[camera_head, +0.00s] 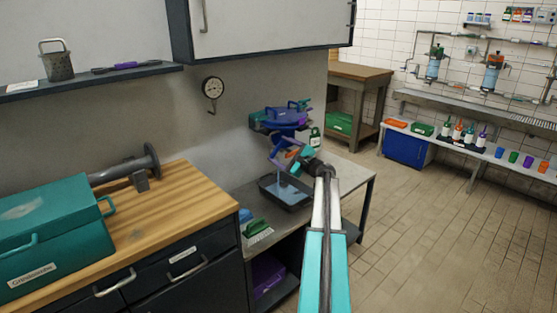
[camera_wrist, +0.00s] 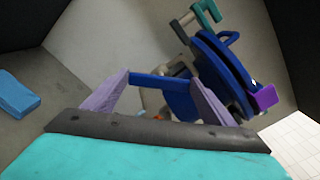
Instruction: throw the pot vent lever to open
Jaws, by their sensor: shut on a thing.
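My gripper (camera_head: 281,153) reaches toward the blue pot (camera_head: 287,116), which stands by the back wall. In the wrist view, the two lilac fingers of my gripper (camera_wrist: 162,82) are on either side of a short blue bar (camera_wrist: 165,79) and shut on it. The bar looks like a lever handle; its join to the pot is hidden. The round blue pot (camera_wrist: 222,72) lies just beyond, with a blue loop handle on top. A purple tab (camera_wrist: 263,97) sticks out at its right side, and a teal handle (camera_wrist: 207,13) shows above it.
A dark tray (camera_head: 297,207) sits on the bench below my gripper. A round gauge (camera_head: 212,88) hangs on the wall to the left. A wall cabinet (camera_head: 262,25) overhangs the bench. A teal toolbox (camera_head: 58,240) stands on the wooden counter. The tiled floor (camera_head: 440,235) at right is clear.

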